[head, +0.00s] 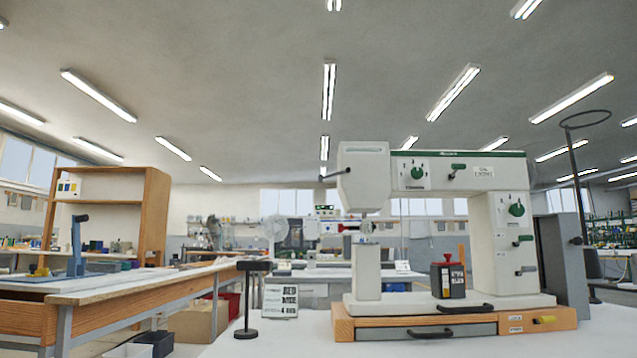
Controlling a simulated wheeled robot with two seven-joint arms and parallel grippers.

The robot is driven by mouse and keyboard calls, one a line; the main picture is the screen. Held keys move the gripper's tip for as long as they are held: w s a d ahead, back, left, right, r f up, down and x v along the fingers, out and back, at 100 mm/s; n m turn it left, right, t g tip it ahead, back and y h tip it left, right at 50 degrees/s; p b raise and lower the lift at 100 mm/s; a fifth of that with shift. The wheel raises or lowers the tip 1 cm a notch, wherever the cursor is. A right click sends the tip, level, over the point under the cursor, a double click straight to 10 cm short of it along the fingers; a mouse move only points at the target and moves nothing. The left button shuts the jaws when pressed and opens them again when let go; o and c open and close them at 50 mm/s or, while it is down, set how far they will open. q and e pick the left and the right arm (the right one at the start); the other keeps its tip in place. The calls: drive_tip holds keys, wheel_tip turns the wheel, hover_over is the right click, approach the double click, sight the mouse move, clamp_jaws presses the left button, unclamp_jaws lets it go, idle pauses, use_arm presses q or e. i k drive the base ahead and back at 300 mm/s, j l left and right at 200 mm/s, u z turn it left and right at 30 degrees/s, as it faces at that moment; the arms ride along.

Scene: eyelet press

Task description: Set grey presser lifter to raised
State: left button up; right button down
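A white and green press machine (455,163) stands on a wooden base on the white table. A grey lever (525,271) sits low on its right column and lies roughly level. I cannot tell for sure which of these is the presser lifter. Green-handled levers show on the upper arm (457,168) and on the column (522,239). Neither of my grippers is in view.
A black and red container (447,277) stands on the machine bed. A black stand (247,300) and a printed card (281,301) stand left of the machine. A drawer (430,332) with a black handle is in the wooden base. The table's front left is clear.

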sight(321, 178)
drive_tip(key=i+l+u, duration=0.15)
drive_tip(key=i, duration=0.25)
drive_tip(key=i+l+u, duration=0.15)
drive_tip(key=i, duration=0.25)
